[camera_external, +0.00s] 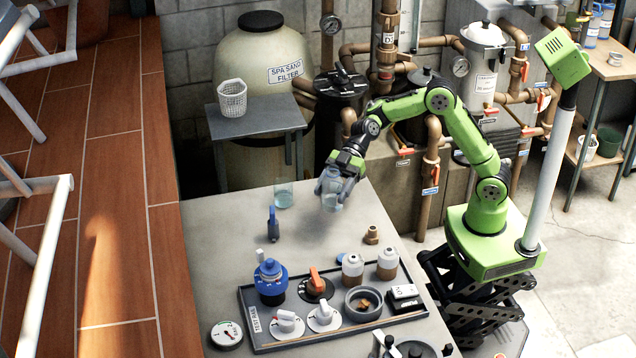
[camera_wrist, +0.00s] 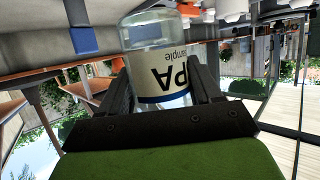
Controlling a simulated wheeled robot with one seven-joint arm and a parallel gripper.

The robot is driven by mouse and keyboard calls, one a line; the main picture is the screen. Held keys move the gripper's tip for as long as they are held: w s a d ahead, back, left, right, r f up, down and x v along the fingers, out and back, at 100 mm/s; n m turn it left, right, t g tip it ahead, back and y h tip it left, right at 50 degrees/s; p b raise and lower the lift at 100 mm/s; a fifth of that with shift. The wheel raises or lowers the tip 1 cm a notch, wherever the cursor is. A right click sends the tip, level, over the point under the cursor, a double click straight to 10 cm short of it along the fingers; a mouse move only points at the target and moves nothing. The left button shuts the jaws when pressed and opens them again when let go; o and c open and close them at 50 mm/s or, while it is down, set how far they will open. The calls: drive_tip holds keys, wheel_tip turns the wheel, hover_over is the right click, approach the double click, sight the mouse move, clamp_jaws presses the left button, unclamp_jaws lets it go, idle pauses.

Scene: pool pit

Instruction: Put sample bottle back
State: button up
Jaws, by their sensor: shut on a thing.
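The sample bottle, clear with a pale label reading "SPA sample", is between the two fingers of my gripper in the wrist view (camera_wrist: 160,85). The label reads upside down there, as does the surrounding scene. In the external view my gripper (camera_external: 334,186) is shut on this bottle (camera_external: 332,201) over the far right part of the grey table (camera_external: 215,215). The bottle looks about upright; whether its base touches the tabletop I cannot tell. A second clear container with bluish liquid (camera_external: 283,196) stands on the table to its left. My fingers partly hide the held bottle.
A dark tray (camera_external: 262,345) with knobs, a blue valve part (camera_external: 270,282) and white-capped jars (camera_external: 352,270) fills the near table. A small blue item (camera_external: 273,226) and a brass fitting (camera_external: 372,234) stand behind it. Pipes rise behind; a right-hand shelf (camera_external: 608,70) holds bottles.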

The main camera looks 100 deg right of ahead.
wheel_tip(320, 180, down, 9)
drive_tip(key=b, duration=0.2)
drive_tip(key=shift+b, duration=0.3)
drive_tip(key=shift+f, duration=0.1)
drive_tip(key=shift+f, duration=0.15)
drive_tip(key=o, duration=1.1)
drive_tip(key=shift+o, duration=0.2)
